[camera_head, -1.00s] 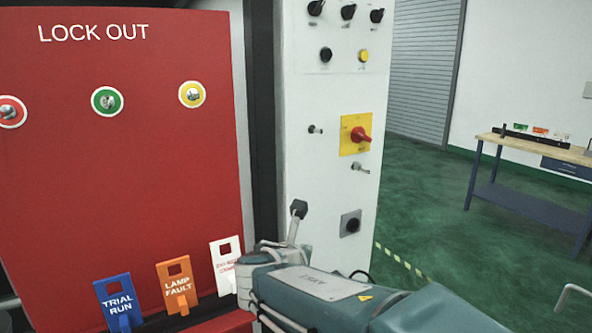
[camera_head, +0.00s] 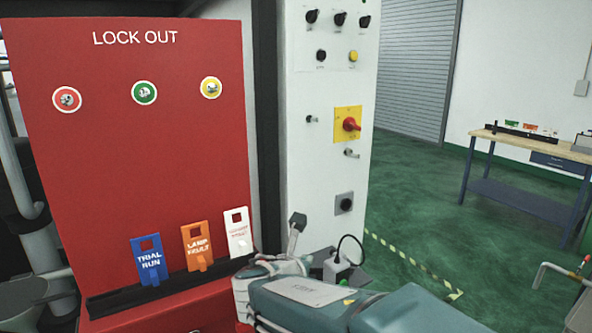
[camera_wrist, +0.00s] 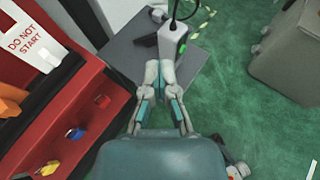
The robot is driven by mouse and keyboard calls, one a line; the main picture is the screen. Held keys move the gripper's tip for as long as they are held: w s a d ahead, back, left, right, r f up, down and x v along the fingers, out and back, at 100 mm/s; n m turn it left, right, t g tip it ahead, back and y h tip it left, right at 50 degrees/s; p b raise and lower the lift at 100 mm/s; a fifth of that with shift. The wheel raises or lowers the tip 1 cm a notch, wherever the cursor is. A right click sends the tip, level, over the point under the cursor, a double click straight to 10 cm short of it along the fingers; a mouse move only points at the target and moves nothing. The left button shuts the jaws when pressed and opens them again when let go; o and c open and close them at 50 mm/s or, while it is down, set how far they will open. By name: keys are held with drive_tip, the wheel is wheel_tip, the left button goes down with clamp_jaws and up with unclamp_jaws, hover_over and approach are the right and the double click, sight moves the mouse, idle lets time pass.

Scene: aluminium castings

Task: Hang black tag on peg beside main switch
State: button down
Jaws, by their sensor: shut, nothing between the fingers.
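The main switch (camera_head: 347,123) is a red knob on a yellow plate, upright on the white panel in the head view. A small metal peg (camera_head: 312,119) sticks out to its left, with nothing hanging on it. My gripper (camera_wrist: 160,74) is shut and empty in the wrist view, over a grey stand, well below the switch. A dark flat piece (camera_wrist: 146,41) lies on that stand beyond the fingers; I cannot tell if it is the black tag. No black tag shows clearly in the head view, where my arm covers part of the foreground.
The red LOCK OUT board (camera_head: 150,175) stands left, with blue (camera_head: 149,260), orange (camera_head: 197,246) and white (camera_head: 238,233) tags along its bottom. A white device (camera_head: 340,270) with a black cable sits on the grey stand (camera_wrist: 118,52). A workbench (camera_head: 530,150) stands far right across open green floor.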

drive_tip(key=d+f+m+g+h, duration=0.1)
drive_tip(key=d+f, duration=0.3)
drive_tip(key=f, duration=0.6)
drive_tip(key=d+f+m+g+h, duration=0.1)
drive_tip(key=d+f+m+h, duration=0.1)
drive_tip(key=f, duration=0.8)
drive_tip(key=s+d+f+m+g+h, duration=0.1)
drive_tip(key=d+f+m+g+h, duration=0.1)
drive_tip(key=d+f, duration=0.5)
wheel_tip(320, 180, down, 3)
drive_tip(key=shift+f+m+h, duration=0.15)
drive_tip(key=shift+m+h, duration=0.15)
drive_tip(key=shift+m, duration=0.2)
